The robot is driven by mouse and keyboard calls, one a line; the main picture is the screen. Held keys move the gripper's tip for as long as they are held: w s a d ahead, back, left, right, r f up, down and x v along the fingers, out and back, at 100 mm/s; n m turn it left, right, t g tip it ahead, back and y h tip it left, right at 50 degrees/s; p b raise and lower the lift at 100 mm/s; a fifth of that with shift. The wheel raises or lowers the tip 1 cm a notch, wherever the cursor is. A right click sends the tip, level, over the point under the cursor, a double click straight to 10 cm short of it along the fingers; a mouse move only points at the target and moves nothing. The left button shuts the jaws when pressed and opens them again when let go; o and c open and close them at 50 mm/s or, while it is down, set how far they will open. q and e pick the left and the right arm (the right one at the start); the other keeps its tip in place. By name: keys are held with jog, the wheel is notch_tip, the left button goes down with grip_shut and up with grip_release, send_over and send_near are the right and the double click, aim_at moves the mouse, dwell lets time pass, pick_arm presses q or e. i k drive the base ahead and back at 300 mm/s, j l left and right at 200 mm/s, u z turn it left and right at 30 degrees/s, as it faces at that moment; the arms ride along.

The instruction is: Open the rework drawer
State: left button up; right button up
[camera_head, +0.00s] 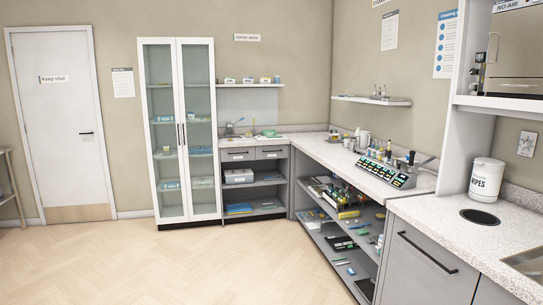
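Two small grey drawer fronts sit side by side under the back counter, a left drawer (232,158) and a right drawer (280,155). Each has a dark bar handle and looks shut. A larger grey front (410,270) with a long dark slanting handle is at the lower right, also shut. No label that I can read tells which one is the rework drawer. Neither of my grippers is in view.
A tall glass-door cabinet (220,130) stands left of the two drawers. Open shelves (355,270) with many small items run under the right counter. A wipes tub (487,181) stands on the near right counter. The wood floor (150,265) is clear.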

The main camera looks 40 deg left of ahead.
aim_at(268, 149)
jog(key=i+j+u, duration=0.25)
jog(key=i+j, duration=0.15)
jog(key=i+j+u, duration=0.55)
jog(key=i, duration=0.45)
jog(key=i+j+u, duration=0.3)
jog(key=i, duration=0.2)
jog(key=i+u, duration=0.25)
jog(key=i, duration=2.6)
